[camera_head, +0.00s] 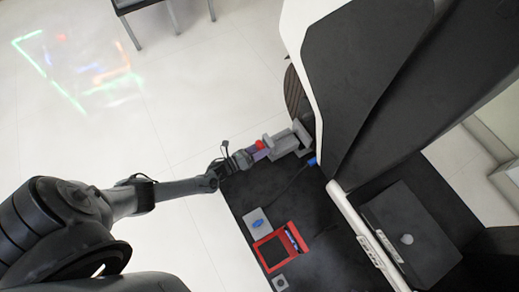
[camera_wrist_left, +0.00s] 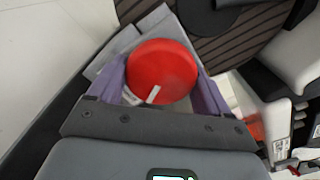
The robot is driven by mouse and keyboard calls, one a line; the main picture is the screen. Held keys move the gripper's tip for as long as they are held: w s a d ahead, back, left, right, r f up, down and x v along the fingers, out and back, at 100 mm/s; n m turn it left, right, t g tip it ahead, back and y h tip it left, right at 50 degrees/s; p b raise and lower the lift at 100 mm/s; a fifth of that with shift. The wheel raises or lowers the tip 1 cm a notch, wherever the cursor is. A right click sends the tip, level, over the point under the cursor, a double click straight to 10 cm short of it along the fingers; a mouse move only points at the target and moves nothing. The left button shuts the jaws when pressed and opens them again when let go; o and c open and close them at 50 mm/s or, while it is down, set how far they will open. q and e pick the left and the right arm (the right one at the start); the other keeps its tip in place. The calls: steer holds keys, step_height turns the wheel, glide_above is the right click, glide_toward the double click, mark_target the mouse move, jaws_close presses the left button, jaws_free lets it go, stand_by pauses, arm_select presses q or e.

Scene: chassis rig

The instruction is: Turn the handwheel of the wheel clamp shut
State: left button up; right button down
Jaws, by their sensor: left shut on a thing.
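The red handwheel (camera_wrist_left: 162,72) shows large in the left wrist view, a round disc with a small white mark near its lower edge. The grey wheel clamp (camera_head: 287,140) stands at the far edge of the dark table in the head view, with the handwheel (camera_head: 260,145) on its left side. My left gripper (camera_head: 252,152) reaches it from the left. Its purple fingers lie on both sides of the handwheel in the left wrist view (camera_wrist_left: 160,85), shut on it. The clamp's body is partly hidden behind the handwheel there. My right gripper is not in view.
The dark table (camera_head: 245,195) carries a red-framed device (camera_head: 276,248), a grey box with a blue knob (camera_head: 258,224) and a dark box (camera_head: 410,235). A large white and black body (camera_head: 370,75) rises right beside the clamp. Open floor lies left of the table.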

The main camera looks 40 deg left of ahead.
arm_select(q)
steer(key=m, duration=0.5)
steer(key=shift+a+m, duration=0.1)
steer(key=shift+m, duration=0.3)
stand_by(0.4)
steer(key=o, duration=1)
steer(key=shift+s+a+p, duration=0.2)
steer(key=shift+s+p, duration=0.2)
steer(key=p+v, duration=0.2)
steer(key=v, duration=0.7)
steer(key=shift+d, duration=0.1)
steer(key=shift+s, duration=0.4)
